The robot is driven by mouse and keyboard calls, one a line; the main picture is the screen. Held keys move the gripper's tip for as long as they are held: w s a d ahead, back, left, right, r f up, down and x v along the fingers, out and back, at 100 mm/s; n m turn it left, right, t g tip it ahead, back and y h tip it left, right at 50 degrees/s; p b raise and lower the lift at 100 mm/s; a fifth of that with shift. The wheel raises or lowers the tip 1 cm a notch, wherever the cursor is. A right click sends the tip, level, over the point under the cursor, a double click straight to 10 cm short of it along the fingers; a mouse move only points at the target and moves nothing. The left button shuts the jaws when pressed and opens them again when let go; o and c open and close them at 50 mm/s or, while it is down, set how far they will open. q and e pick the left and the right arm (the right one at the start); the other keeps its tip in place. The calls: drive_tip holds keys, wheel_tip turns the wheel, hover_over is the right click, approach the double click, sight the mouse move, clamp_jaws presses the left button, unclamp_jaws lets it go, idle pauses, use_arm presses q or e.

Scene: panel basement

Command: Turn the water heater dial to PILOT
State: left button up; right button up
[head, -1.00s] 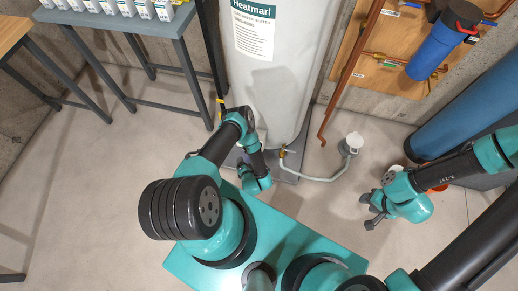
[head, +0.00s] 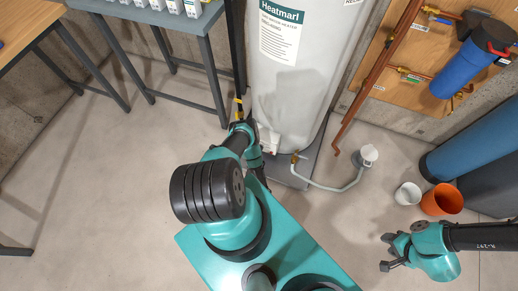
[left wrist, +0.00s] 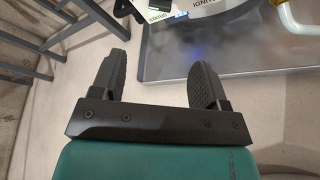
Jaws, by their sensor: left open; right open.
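The water heater (head: 288,90) is a tall pale tank with a "Heatmarl" label, standing upright in the head view. A small white control box (head: 268,138) sits low on its front, partly hidden by my left arm; the dial markings cannot be read. In the left wrist view, my left gripper (left wrist: 160,75) is open and empty, its two fingers apart. Beyond them are the heater's base (left wrist: 210,8) with partial "IGNI" lettering and a grey drain pan (left wrist: 240,55). My right gripper (head: 386,252) is open and empty over the floor at right, well away from the heater.
A white cup (head: 408,194) and an orange bucket (head: 442,200) stand at right. A grey bench (head: 160,14) stands at left. The floor at left is clear.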

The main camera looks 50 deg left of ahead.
use_arm(q)
drive_tip(key=x, duration=1.7)
drive_tip(key=shift+w+f, duration=0.1)
drive_tip(key=shift+w, duration=0.05)
drive_tip(key=shift+c, duration=0.2)
drive_tip(key=c, duration=0.9)
drive_tip(key=shift+o, duration=0.2)
drive_tip(key=shift+m+y, duration=0.9)
drive_tip(key=shift+m, duration=0.7)
drive_tip(key=o, duration=0.9)
